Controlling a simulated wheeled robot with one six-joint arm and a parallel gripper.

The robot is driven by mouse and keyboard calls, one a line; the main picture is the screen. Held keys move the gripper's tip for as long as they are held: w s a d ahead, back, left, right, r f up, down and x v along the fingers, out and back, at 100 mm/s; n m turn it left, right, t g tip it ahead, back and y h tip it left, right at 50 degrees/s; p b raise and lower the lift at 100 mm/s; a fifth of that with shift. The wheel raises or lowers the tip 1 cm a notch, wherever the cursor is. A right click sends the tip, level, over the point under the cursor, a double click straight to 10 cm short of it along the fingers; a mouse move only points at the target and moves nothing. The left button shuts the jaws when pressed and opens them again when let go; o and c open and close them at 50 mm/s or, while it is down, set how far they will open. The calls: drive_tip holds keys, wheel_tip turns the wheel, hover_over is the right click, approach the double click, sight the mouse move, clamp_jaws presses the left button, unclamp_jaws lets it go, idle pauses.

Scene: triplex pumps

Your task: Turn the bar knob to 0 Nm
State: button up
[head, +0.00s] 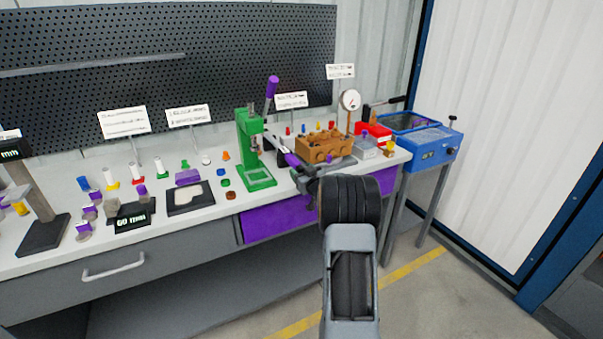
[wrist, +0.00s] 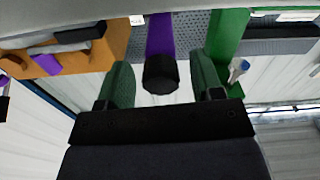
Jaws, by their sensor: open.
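A purple bar (wrist: 160,35) with a dark round end cap (wrist: 160,75) lies between my gripper's two green fingers in the wrist view. Space shows between the cap and each finger. In the head view the purple bar (head: 291,159) is between the green press and the brown block, partly hidden by my gripper (head: 300,174). My gripper also shows in the wrist view (wrist: 161,82), open and apart from the cap. I cannot tell which part is the bar knob. No Nm scale or reading is legible.
The green press (head: 250,150) with its purple lever stands left of my gripper. The brown block (head: 323,146) and a dial gauge (head: 349,100) are right. A blue box (head: 432,143) stands beyond the bench's right end. The floor in front is clear.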

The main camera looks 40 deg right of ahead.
drive_tip(key=shift+c, duration=0.2)
drive_tip(key=c, duration=0.8)
drive_tip(key=shift+a, duration=0.2)
drive_tip(key=shift+c, duration=0.4)
drive_tip(key=shift+d, duration=0.1)
drive_tip(key=shift+f+b, duration=0.1)
drive_tip(key=shift+b, duration=0.3)
